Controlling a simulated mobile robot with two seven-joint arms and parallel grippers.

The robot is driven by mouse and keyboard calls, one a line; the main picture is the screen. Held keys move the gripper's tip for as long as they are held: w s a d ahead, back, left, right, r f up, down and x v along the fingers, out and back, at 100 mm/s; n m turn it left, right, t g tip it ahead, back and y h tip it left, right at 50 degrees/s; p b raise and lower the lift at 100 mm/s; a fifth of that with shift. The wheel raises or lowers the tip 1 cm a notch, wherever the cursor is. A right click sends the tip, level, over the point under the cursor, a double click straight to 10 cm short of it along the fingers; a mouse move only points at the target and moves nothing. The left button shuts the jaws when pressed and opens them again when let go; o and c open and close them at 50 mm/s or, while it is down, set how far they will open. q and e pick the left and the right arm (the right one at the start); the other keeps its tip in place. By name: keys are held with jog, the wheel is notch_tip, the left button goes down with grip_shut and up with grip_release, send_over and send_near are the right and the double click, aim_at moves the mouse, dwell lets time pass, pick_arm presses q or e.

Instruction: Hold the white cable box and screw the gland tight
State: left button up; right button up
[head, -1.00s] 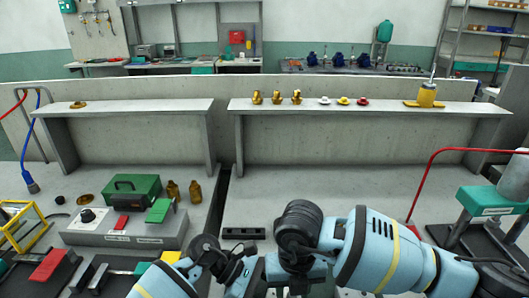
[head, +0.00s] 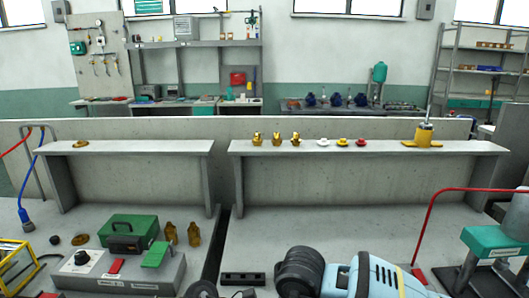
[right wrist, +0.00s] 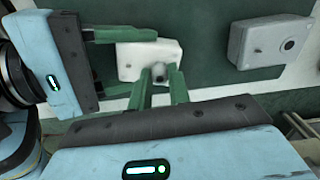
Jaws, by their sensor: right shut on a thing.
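In the right wrist view the white cable box (right wrist: 130,63) is in the upper middle, with a small dark gland (right wrist: 158,69) on its near side. My right gripper (right wrist: 160,83) reaches up from the bottom, its two green fingers either side of the gland and shut on it. My left gripper (right wrist: 128,72) comes in from the left. One of its green fingers lies along the box's far edge; the other is partly hidden near the lower left, so its grip on the box is unclear. In the head view only arm links show at the bottom, and neither box nor jaws are visible.
A grey box (right wrist: 267,42) with a round dark opening is at the upper right in the wrist view.

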jog(key=m, duration=0.5)
jog(key=shift+m, duration=0.3)
jog(key=m, duration=0.4)
jog(key=shift+f+m, duration=0.1)
jog(key=shift+m, duration=0.3)
jog(key=o, duration=0.8)
jog(key=shift+r, duration=2.05)
pick_arm(q)
jog(key=o, duration=0.8)
jog(key=shift+o, duration=0.2)
